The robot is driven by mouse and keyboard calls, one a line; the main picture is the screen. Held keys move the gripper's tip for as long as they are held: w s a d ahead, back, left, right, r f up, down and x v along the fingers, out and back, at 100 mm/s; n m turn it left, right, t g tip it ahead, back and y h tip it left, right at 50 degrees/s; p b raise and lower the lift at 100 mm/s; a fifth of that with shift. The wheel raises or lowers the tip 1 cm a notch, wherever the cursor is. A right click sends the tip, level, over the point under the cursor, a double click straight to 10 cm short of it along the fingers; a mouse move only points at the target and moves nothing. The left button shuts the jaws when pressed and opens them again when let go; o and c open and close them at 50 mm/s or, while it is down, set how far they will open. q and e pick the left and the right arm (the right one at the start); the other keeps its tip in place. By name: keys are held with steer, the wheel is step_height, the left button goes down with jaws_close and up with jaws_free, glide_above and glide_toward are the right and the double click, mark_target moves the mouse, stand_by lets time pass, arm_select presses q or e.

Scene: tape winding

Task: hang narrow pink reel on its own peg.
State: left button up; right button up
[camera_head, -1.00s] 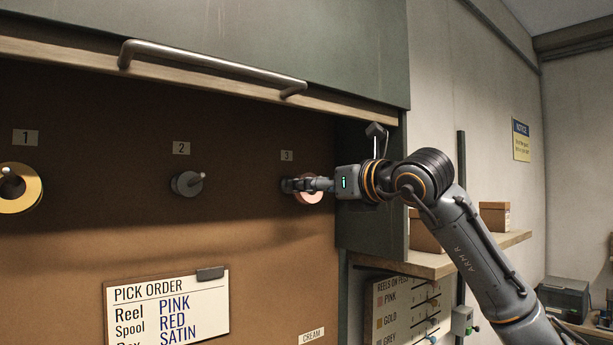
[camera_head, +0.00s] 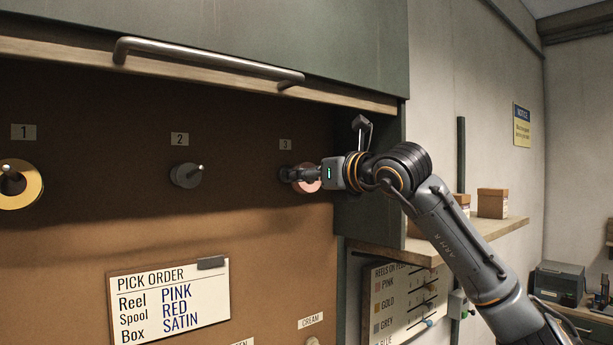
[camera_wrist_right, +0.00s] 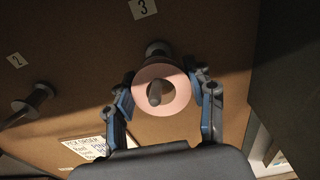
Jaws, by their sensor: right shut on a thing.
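The narrow pink reel (camera_head: 313,185) is at the peg under label 3, partly hidden by my right gripper (camera_head: 302,175) in the head view. In the right wrist view the pink reel (camera_wrist_right: 173,108) is a flat ring between the fingers of my right gripper (camera_wrist_right: 166,97), which is shut on it. The grey peg's tip (camera_wrist_right: 155,92) shows inside the reel's hole, so the reel appears to be around the peg. The peg's round base (camera_wrist_right: 158,49) shows behind the reel's upper edge. My left gripper is not in view.
A gold reel (camera_head: 33,190) hangs on peg 1. Peg 2 (camera_head: 187,175) carries only a grey round base. A pick order card (camera_head: 170,305) is on the board below. A cabinet side panel (camera_head: 362,225) stands close right of peg 3, and a handle bar (camera_head: 205,62) runs above.

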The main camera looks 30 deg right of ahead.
steer(key=shift+r, duration=0.15)
steer(key=shift+r+p, duration=0.25)
steer(key=shift+p, duration=0.05)
steer(key=shift+s, duration=0.4)
steer(key=s+r+b, duration=0.1)
steer(key=s+r, duration=0.1)
steer(key=s, duration=0.6)
steer(key=shift+s+d+b, duration=0.3)
steer(key=shift+d+b, duration=0.05)
steer(key=shift+b, duration=0.05)
stand_by(0.8)
